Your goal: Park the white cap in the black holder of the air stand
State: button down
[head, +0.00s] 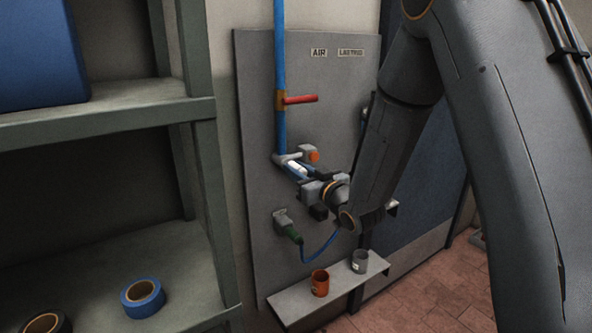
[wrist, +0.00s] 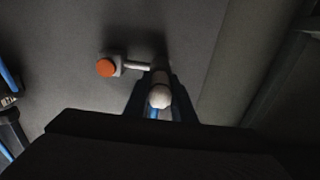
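The white cap (wrist: 160,97) sits between the two blue fingers of my gripper (wrist: 160,108) in the wrist view, with both fingers against its sides. In the head view my gripper (head: 299,171) reaches in from the right to the wall panel, with the white cap (head: 297,167) between its fingers. They are just below the grey fitting (head: 287,158) at the lower end of the blue pipe. I cannot tell whether the cap touches this fitting. An orange button (head: 314,156) is beside it, also in the wrist view (wrist: 105,68). I cannot make out the black holder clearly.
A red lever (head: 301,99) sticks out from the blue pipe (head: 280,60). Below my gripper a green connector (head: 294,236) carries a blue hose. A small ledge (head: 292,305) bears an orange cup (head: 320,283) and a grey cup (head: 360,261). Shelving (head: 110,125) stands at left.

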jog(key=v, duration=0.6)
jog(key=shift+p, duration=0.45)
dwell(0.9)
jog(key=shift+s+d, duration=0.15)
jog(key=shift+d, duration=0.05)
jog(key=w+d+f+b, duration=0.4)
jog(key=d+f+b, duration=0.2)
jog(key=f, duration=0.6)
jog(key=w+d+f+b, duration=0.4)
jog(key=d+f+b, duration=0.2)
jog(key=f+b, duration=0.5)
jog(key=shift+w+d+f, duration=0.2)
jog(key=shift+f, duration=0.3)
dwell(1.5)
jog(key=shift+a, duration=0.1)
dwell(0.4)
jog(key=shift+b+x, duration=0.6)
jog(key=shift+x, duration=1.85)
